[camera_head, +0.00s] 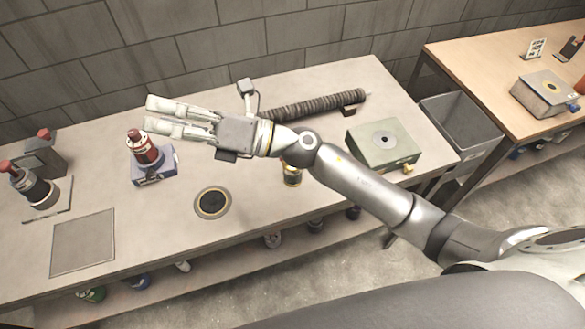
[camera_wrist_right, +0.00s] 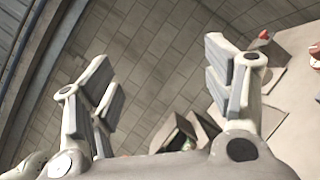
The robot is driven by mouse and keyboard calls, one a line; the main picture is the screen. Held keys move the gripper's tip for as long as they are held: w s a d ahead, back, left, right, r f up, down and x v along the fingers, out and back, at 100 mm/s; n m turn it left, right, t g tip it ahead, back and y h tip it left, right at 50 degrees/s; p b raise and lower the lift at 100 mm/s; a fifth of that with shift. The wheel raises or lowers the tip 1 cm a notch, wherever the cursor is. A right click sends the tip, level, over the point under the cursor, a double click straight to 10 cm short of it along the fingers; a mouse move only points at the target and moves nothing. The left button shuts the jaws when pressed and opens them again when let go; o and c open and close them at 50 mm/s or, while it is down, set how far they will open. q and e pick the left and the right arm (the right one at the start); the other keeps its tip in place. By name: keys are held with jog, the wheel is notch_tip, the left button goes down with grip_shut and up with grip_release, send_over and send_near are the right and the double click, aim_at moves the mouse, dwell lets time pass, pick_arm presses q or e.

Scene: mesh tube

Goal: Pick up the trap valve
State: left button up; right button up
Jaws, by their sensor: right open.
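I cannot tell for certain which thing is the trap valve. One candidate is a red and silver fitting (camera_head: 143,146) upright on a small blue block (camera_head: 155,170) on the bench. Another is a dark fitting with a red cap (camera_head: 34,187) at the far left. A small brass and dark piece (camera_head: 291,176) stands partly hidden behind my right arm. My right gripper (camera_head: 150,114) is open and empty, above the bench near the red and silver fitting. In the right wrist view its fingers (camera_wrist_right: 160,62) are wide apart with nothing between them. My left gripper is not in view.
A ribbed dark tube (camera_head: 315,104) lies at the back. A green box (camera_head: 383,143) with a round dark centre stands right. A ring (camera_head: 212,203) and flat square plate (camera_head: 83,242) lie in front. A grey bin (camera_head: 460,125) stands between the tables. The bench's left-centre is mostly clear.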

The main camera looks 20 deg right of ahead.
notch_tip(320, 180, down, 5)
jog(key=s+a+n+g+h, duration=0.2)
jog(key=s+n+g, duration=0.1)
jog(key=n+g, duration=0.4)
jog(key=n+h, duration=0.9)
jog(key=h, duration=0.9)
send_near(293, 170)
jog(key=w, duration=0.1)
jog(key=w+d+f, duration=0.1)
jog(key=w, duration=0.1)
jog(key=shift+w+d+f, duration=0.15)
jog(key=shift+w+f, duration=0.1)
jog(key=shift+f, duration=0.05)
jog(key=shift+d+f, duration=0.2)
jog(key=shift+f, duration=0.1)
notch_tip(293, 170, down, 4)
jog(key=shift+a+f+p, duration=0.1)
jog(key=shift+f+p, duration=0.15)
jog(key=shift+p, duration=0.6)
jog(key=shift+s+a+f+p, duration=0.15)
jog(key=shift+f+p, duration=0.25)
jog(key=shift+f, duration=0.15)
jog(key=f, duration=0.1)
jog(key=f+p, duration=0.1)
jog(key=f, duration=0.1)
jog(key=shift+s+a+f+p, duration=0.2)
jog(key=shift+a+p, duration=0.1)
jog(key=shift+w+f, duration=0.1)
jog(key=shift+f, duration=0.45)
jog(key=c, duration=1.2)
